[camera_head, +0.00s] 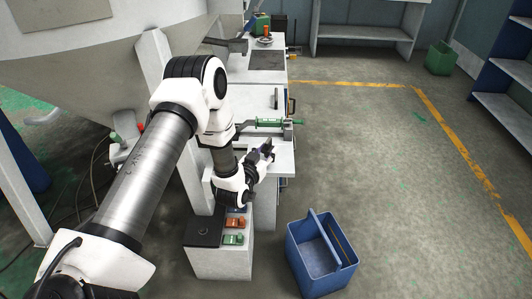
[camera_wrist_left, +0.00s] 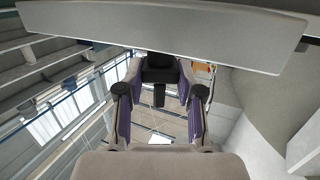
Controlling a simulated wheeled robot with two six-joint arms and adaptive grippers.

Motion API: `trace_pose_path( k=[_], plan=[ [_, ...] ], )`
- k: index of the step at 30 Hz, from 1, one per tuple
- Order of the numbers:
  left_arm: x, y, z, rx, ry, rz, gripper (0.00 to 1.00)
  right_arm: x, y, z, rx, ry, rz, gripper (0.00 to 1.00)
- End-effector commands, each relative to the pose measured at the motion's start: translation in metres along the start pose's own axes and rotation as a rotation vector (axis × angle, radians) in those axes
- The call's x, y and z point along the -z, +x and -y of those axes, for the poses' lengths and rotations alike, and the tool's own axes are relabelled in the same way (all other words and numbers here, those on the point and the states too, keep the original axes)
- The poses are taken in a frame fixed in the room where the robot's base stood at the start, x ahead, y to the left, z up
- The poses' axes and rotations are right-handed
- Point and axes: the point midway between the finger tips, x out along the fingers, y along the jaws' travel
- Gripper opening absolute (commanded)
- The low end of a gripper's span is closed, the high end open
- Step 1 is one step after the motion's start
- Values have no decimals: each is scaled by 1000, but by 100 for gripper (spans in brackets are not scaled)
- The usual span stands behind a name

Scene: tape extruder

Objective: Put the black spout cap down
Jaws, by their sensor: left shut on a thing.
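My left gripper (camera_head: 265,154) is at the near end of the white workbench (camera_head: 284,163), above or beside its edge; I cannot tell the exact height. Its purple-sided fingers also show in the left wrist view (camera_wrist_left: 160,92). They are shut on a black piece, the black spout cap (camera_wrist_left: 159,69), with a narrow stem pointing back between the fingers. In the head view the cap is a small dark shape at the fingertips (camera_head: 268,146). My right gripper is not in view.
A low cabinet (camera_head: 222,263) holds a black box (camera_head: 203,231) and orange and green items. A blue bin (camera_head: 304,264) stands on the floor to the right. Open floor lies further right.

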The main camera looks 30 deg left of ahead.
Motion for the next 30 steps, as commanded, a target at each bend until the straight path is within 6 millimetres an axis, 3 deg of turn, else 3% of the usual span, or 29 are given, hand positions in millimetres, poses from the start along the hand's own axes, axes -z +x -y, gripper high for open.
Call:
trace_pose_path(
  k=[2, 12, 13, 15, 26, 30],
  plan=[
    [-9, 1, 0, -1, 1, 1, 12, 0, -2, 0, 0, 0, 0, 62],
    [-15, 2, 0, 0, 0, -2, 12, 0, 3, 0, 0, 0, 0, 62],
    [-15, 2, 0, 0, 0, -2, 40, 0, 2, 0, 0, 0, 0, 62],
    [-14, 1, 0, 0, 0, -1, 62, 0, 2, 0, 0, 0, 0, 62],
    [-7, 1, 0, 0, 0, -2, 62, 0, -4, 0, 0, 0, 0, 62],
    [-12, -20, 1, 0, -1, 2, 62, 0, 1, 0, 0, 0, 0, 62]
  ],
)
